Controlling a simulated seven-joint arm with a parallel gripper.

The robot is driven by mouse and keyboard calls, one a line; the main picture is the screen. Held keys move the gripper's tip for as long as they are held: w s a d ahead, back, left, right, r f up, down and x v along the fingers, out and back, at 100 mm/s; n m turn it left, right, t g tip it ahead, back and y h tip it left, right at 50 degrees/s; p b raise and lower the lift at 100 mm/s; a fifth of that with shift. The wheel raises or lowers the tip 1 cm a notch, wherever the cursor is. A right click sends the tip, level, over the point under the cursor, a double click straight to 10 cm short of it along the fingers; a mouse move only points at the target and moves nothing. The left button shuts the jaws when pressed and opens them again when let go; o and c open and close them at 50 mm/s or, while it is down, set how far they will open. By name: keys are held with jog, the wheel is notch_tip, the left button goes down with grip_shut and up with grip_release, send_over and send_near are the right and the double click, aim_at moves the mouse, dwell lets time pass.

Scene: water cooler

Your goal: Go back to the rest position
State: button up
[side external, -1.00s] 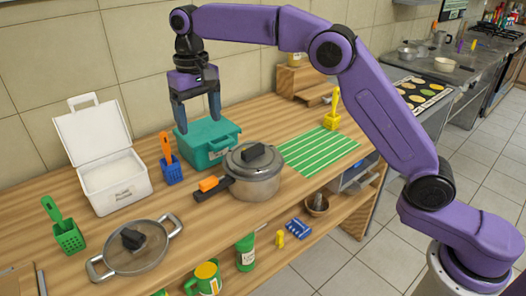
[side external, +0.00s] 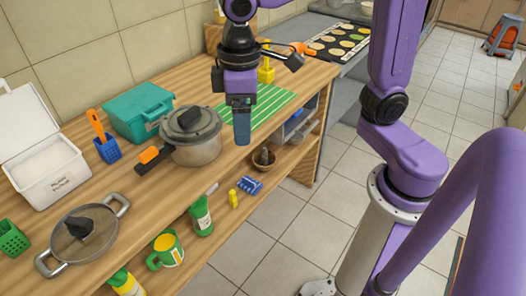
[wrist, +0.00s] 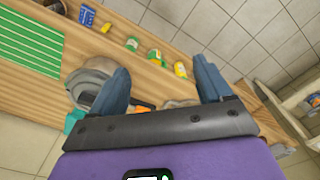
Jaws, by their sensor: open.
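My gripper (side external: 242,138) hangs fingers-down in the side external view, in front of the striped green mat and to the right of the pot. The side external view shows only the fingers' edge-on profile. My arm is folded in nearer its base than before.
The worktop (side external: 110,185) bears a lidded pot (side external: 195,150), teal box (side external: 135,110), open white box (side external: 48,172), lidded pan (side external: 85,238) and green mat (side external: 262,105). A lower shelf holds a green mug (side external: 165,250) and bottles.

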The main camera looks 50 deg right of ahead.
jog(key=s+d+f+n, duration=0.2)
jog(key=s+d+f, duration=0.1)
jog(key=s+d, duration=0.2)
jog(key=s+d+f+n, duration=0.2)
jog(key=s+d, duration=0.4)
jog(key=s, duration=0.3)
jog(key=shift+s+d+f, duration=0.15)
jog(key=shift+f, duration=0.3)
